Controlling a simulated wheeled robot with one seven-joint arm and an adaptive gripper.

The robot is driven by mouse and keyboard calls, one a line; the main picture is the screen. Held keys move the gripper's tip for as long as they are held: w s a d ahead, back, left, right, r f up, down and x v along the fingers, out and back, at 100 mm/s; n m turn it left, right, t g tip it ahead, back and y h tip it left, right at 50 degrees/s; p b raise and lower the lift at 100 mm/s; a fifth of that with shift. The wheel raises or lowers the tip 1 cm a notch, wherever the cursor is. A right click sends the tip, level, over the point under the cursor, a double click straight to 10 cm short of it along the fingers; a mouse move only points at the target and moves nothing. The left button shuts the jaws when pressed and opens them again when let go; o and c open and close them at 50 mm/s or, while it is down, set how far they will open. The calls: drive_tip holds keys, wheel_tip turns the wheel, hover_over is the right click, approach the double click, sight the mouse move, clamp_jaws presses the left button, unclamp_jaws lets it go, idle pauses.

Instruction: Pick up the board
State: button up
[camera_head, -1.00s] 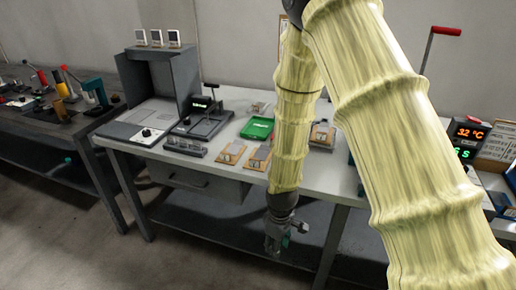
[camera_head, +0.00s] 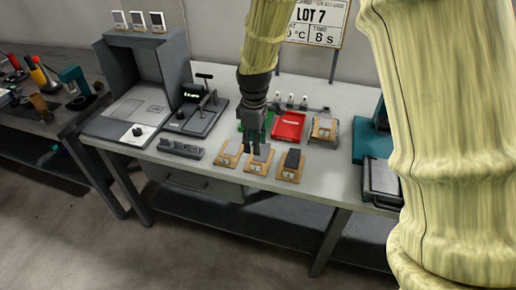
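Several small tan boards carrying grey pieces lie on the bench: one at the left (camera_head: 228,155), one in the middle (camera_head: 254,167), one at the right (camera_head: 288,174), and another farther back (camera_head: 323,134). Which one the task means, I cannot tell. My gripper (camera_head: 256,148) points down over the bench, just behind or above the middle board. It hides part of a green tray (camera_head: 268,124). The fingers are small and dark, and their opening does not show clearly. I cannot tell whether it touches anything.
A red tray (camera_head: 289,127) lies right of the green one. A dark lever device (camera_head: 198,112) and a slotted grey holder (camera_head: 180,149) stand to the left. A teal-and-black device (camera_head: 380,181) is at the right. A sign (camera_head: 318,22) stands behind.

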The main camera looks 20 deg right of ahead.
sight(255, 163)
drive_tip(key=shift+w+a+f, duration=0.1)
drive_tip(key=shift+w+a, duration=0.05)
drive_tip(key=shift+w, duration=0.05)
drive_tip(key=shift+s+a+f, duration=0.1)
drive_tip(key=shift+f, duration=0.25)
drive_tip(key=f, duration=0.4)
drive_tip(key=shift+d+p, duration=0.35)
drive_tip(key=shift+s+f, duration=0.1)
drive_tip(key=shift+f, duration=0.2)
drive_tip(key=shift+w+f+p, duration=0.15)
drive_tip(key=shift+f+p, duration=0.25)
drive_tip(key=shift+f, duration=0.85)
drive_tip(key=shift+w+f+p, duration=0.15)
drive_tip(key=shift+f+p, duration=0.25)
drive_tip(key=shift+f, duration=0.8)
drive_tip(key=shift+c, duration=0.5)
clamp_jaws()
